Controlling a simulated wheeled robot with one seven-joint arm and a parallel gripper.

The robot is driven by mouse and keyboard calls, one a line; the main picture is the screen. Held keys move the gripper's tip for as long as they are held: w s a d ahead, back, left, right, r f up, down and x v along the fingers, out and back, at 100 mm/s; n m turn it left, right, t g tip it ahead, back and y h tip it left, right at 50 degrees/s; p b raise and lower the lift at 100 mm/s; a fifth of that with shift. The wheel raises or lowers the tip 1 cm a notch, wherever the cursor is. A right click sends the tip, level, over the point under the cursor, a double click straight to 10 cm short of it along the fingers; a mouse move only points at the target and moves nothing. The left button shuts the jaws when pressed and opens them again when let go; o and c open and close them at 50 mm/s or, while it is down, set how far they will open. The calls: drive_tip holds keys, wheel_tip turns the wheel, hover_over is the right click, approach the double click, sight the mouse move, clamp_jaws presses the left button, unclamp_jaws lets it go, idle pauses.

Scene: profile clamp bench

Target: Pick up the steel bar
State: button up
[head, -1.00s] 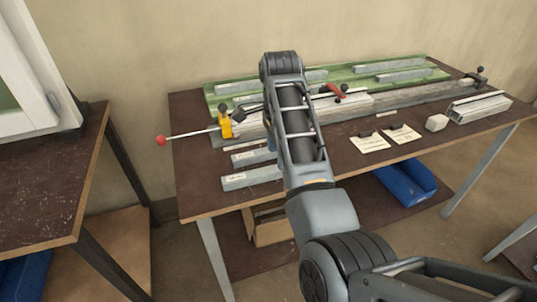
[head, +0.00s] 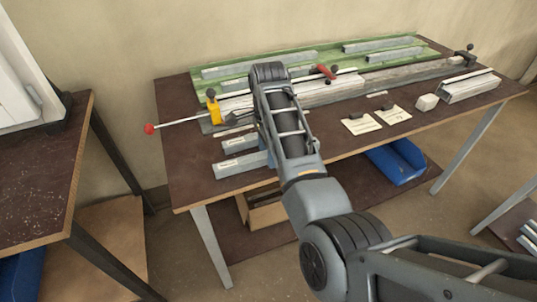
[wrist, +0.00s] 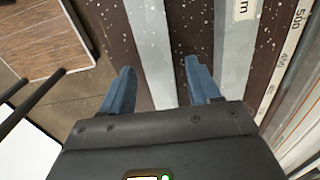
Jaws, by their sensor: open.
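Two grey metal bars lie side by side at the front left of the bench: a front bar (head: 238,165) and a rear bar (head: 238,144), both with pale labels. I cannot tell from their look which is the steel one. In the wrist view, a plain grey bar (wrist: 150,50) runs lengthwise between the blue fingers of my gripper (wrist: 160,88). The fingers are open, one on each side, with gaps. Their height above the bar is unclear. A second bar (wrist: 235,45) with a label lies right of the fingers. In the head view my arm mostly hides the gripper.
A green tray (head: 335,66) with several grey bars lies at the back of the bench (head: 190,165). A long clamp rail with a yellow clamp (head: 213,110) and red handle (head: 327,72) lies before it.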

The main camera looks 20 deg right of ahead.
drive_tip(key=shift+c, duration=0.3)
clamp_jaws()
drive_tip(key=shift+r, duration=0.1)
idle(0.4)
